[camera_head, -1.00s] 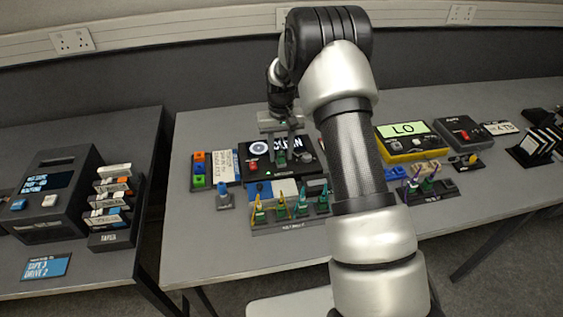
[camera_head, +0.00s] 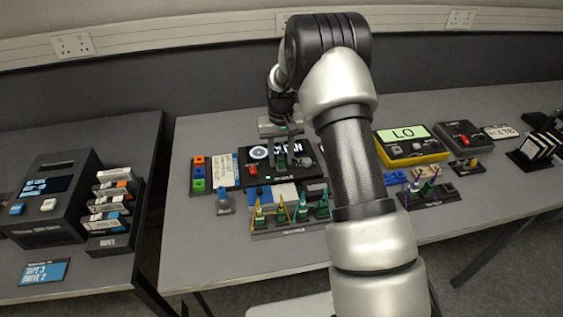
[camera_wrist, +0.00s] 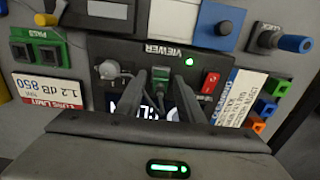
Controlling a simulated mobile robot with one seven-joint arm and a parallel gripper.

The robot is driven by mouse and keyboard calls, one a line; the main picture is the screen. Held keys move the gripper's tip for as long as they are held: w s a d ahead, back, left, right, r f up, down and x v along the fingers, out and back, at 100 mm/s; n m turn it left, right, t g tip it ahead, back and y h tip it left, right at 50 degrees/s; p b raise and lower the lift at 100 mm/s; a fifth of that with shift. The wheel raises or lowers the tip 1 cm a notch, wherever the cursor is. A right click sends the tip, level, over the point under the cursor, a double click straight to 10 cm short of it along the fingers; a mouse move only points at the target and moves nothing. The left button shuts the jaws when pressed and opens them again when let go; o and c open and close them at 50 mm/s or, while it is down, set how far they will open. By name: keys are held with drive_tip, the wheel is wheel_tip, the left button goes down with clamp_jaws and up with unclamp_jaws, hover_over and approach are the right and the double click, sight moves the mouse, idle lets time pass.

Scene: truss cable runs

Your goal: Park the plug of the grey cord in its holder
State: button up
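In the head view the gripper (camera_head: 281,150) is over the same unit. A grey cord is not clearly visible. A dark holder block (camera_head: 290,232) in front of the viewer carries several green plugs with yellow and teal cords.
A yellow-edged meter (camera_head: 410,146) reading LO stands right of my arm. A blue-capped item (camera_head: 225,198) and a rack of coloured blocks (camera_head: 198,172) stand left of the viewer. A tape unit (camera_head: 48,200) is on the left table, across a gap.

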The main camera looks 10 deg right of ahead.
sight(281, 157)
clamp_jaws()
drive_tip(key=shift+r, duration=0.3)
drive_tip(key=shift+r+p, duration=1.35)
drive_tip(key=shift+r, duration=0.7)
